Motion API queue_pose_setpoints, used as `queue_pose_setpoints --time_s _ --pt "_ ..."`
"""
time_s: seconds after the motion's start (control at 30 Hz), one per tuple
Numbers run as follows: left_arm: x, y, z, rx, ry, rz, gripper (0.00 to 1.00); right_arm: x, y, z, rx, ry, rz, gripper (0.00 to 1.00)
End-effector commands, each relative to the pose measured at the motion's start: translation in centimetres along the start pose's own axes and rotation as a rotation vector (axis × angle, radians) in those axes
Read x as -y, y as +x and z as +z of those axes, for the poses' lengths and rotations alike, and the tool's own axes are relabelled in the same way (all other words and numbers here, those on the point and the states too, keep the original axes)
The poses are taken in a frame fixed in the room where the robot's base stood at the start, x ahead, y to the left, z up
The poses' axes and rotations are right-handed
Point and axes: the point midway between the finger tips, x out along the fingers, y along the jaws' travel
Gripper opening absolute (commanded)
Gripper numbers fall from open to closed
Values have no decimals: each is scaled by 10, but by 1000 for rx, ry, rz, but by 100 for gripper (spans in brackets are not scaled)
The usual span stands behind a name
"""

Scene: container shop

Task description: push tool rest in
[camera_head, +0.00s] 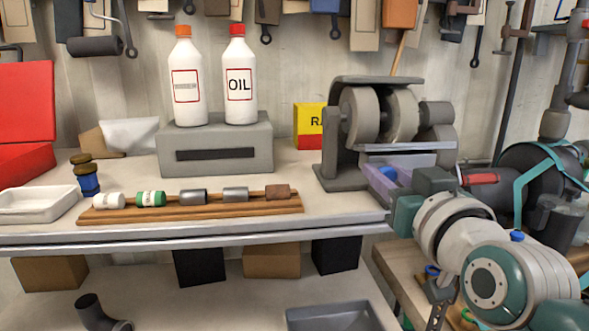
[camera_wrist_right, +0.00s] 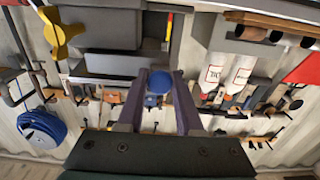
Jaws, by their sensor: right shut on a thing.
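The bench grinder (camera_head: 400,115) stands at the right end of the bench, with grey wheels under a dark hood. Its tool rest (camera_head: 405,148) is a flat grey ledge in front of the wheels. My right gripper (camera_head: 380,177) is just below and in front of the ledge, at the bench's front edge. Its purple fingers are shut on a round blue knob (camera_wrist_right: 158,82), which shows between them in the right wrist view. In the head view only part of the knob (camera_head: 388,172) shows. How the knob joins the tool rest is hidden. My left gripper is not in view.
A wooden rack (camera_head: 190,215) with several small cylinders lies left of the grinder. Two white bottles (camera_head: 239,85) stand on a grey box (camera_head: 215,148) behind it. A yellow and red box (camera_head: 308,125) stands beside the grinder. Tools hang on the wall above.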

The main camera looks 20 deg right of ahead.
Motion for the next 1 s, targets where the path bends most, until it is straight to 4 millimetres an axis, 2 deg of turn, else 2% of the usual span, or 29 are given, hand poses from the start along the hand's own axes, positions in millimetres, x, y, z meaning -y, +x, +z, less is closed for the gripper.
queue_pose_setpoints --time_s 0.9,1.0 --pt "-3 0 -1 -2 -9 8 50 0 0 0 0 0 0 0" --pt "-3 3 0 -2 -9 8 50 0 7 1 -2 0 0 0"
